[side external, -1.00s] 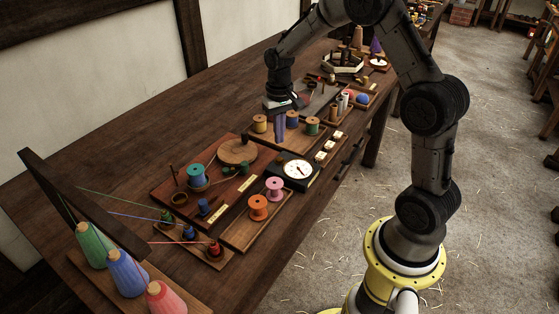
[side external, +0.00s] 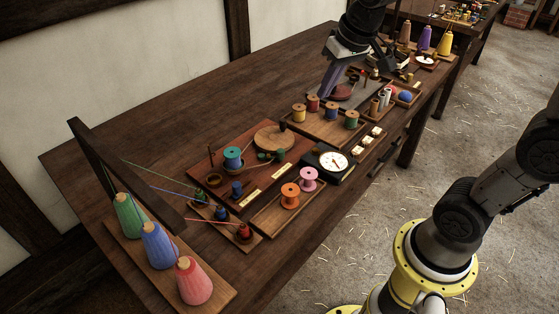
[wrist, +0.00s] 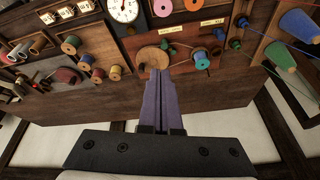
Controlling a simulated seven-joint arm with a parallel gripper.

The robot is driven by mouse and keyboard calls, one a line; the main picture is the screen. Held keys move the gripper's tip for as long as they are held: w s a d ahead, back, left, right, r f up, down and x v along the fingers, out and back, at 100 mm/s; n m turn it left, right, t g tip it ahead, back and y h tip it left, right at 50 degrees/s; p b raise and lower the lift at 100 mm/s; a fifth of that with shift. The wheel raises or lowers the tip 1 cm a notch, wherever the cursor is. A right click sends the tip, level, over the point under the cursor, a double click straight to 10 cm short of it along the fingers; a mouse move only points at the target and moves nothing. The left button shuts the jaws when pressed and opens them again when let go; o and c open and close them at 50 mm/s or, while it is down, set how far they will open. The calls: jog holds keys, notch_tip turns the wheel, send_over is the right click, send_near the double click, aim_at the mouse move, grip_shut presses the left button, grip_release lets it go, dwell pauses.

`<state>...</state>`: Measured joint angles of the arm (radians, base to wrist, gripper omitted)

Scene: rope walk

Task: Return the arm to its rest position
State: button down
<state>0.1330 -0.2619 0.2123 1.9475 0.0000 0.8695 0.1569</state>
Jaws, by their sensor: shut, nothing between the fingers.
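My gripper (side external: 328,82) is in the air above the far half of the long wooden table (side external: 155,113) in the side external view. Its purple fingers point down, close together, with nothing between them. In the wrist view my gripper (wrist: 159,72) shows the two fingers side by side. They point toward the round wooden disc (wrist: 152,59) on the winding board, apart from it by an amount I cannot judge. In the side external view the spools on the tray (side external: 325,125) stand below and nearer than the fingers.
A dial gauge (side external: 331,161) and orange spool (side external: 290,195) sit near the table's front edge. Thread cones, one blue (side external: 157,246), stand at the near end below a dark bar (side external: 120,175). Tall cones (side external: 425,40) stand at the far end. The table's wall side is mostly clear.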

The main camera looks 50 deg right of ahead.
jog(key=s+a+f+n, duration=0.1)
jog(key=s+a, duration=0.1)
jog(key=s, duration=0.6)
jog(key=s+a+f+n+t, duration=0.1)
jog(key=s+a+n, duration=0.1)
jog(key=s, duration=0.7)
jog(key=shift+a+y, duration=0.25)
jog(key=shift+y, duration=0.05)
